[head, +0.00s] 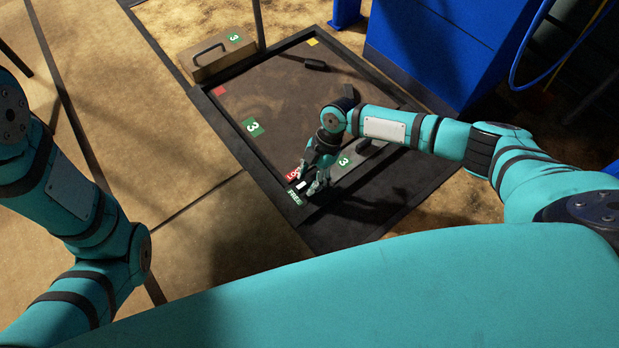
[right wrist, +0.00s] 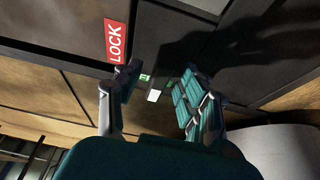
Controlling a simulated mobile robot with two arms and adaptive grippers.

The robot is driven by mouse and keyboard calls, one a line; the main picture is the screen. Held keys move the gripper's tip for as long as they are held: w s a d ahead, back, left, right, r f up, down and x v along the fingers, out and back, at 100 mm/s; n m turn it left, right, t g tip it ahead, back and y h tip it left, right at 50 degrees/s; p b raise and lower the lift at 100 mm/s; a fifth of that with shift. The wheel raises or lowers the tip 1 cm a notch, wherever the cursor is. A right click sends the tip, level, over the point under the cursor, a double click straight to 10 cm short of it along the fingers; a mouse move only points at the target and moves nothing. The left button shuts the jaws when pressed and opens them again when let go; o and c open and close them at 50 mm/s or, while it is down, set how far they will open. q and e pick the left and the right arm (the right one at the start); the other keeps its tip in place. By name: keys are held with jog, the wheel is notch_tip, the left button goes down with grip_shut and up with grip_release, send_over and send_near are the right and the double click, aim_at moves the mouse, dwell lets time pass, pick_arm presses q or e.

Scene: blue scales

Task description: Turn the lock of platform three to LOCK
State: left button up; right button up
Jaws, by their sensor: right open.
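Platform three (head: 270,95) is a dark square plate set in a dark frame on the floor, with green "3" labels. At its near corner are a red LOCK label (head: 293,174) and a green FREE label (head: 295,197). A small white-tipped part (head: 300,184), apparently the lock's handle, lies between the labels. My right gripper (head: 309,184) is open, pointing down over this corner. In the right wrist view, the white tip (right wrist: 154,96) shows between the spread fingers (right wrist: 160,90), and the red LOCK label (right wrist: 116,40) is beyond the left finger. Contact cannot be told. My left gripper is out of view.
A tan case (head: 214,56) with a dark handle and a "3" label stands at the platform's far left corner. A dark handle-like object (head: 315,65) lies on the plate. A blue cabinet (head: 440,45) stands behind right. Floor left of the platform is clear.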

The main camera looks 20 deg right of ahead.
grip_shut()
